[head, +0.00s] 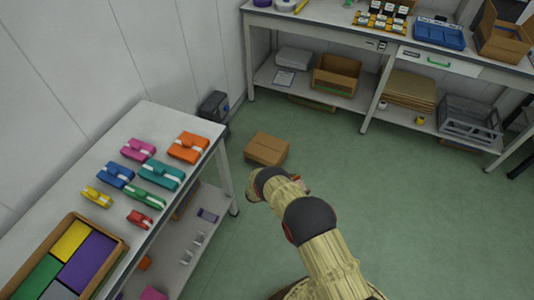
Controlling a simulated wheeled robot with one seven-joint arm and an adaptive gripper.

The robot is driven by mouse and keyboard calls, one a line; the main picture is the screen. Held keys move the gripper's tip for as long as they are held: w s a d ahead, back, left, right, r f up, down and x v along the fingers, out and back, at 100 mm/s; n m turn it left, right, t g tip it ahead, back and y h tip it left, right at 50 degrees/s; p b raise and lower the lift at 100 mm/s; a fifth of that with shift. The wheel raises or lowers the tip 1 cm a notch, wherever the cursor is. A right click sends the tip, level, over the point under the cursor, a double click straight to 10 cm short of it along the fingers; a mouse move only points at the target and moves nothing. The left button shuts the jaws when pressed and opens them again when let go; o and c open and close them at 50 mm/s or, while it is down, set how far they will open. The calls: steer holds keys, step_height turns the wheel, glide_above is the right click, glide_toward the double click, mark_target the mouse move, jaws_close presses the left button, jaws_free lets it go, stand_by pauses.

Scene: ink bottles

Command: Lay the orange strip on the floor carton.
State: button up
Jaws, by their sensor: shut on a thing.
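The floor carton (267,149), a closed brown box, sits on the green floor beyond the end of the white table. My arm reaches up from the bottom of the head view, and its bent far part is just below the carton in the picture. My gripper cannot be made out behind the arm. A small reddish and pale piece (302,184) shows beside the arm; I cannot tell what it is. No orange strip can be clearly identified. An orange pack (188,147) with a white band lies on the white table. No strip shows on the carton's visible top.
The white table (152,116) at left holds several coloured packs and a tray (122,247) of coloured blocks. A dark bin (214,106) stands by the wall. A long bench (335,25) with a loaded lower shelf is at the back. The floor right of the carton is clear.

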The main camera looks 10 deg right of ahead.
steer(key=shift+f, duration=0.1)
steer(key=a+r+n+t+y, duration=0.3)
steer(key=a+r+n+t, duration=0.1)
steer(key=r, duration=0.5)
steer(key=a+r+n+t+y, duration=0.3)
steer(key=r+n+t, duration=0.1)
steer(key=r, duration=0.5)
steer(key=s+a+r+n+y+p, duration=0.1)
steer(key=s+r, duration=0.2)
steer(key=r, duration=1.5)
steer(key=s+r+n+y+p, duration=0.1)
steer(key=s+r+n+y, duration=0.1)
steer(key=r, duration=1.5)
steer(key=shift+s+a+r+t, duration=0.35)
steer(key=shift+s+r+t, duration=0.05)
steer(key=shift+s, duration=0.1)
steer(key=shift+f, duration=0.1)
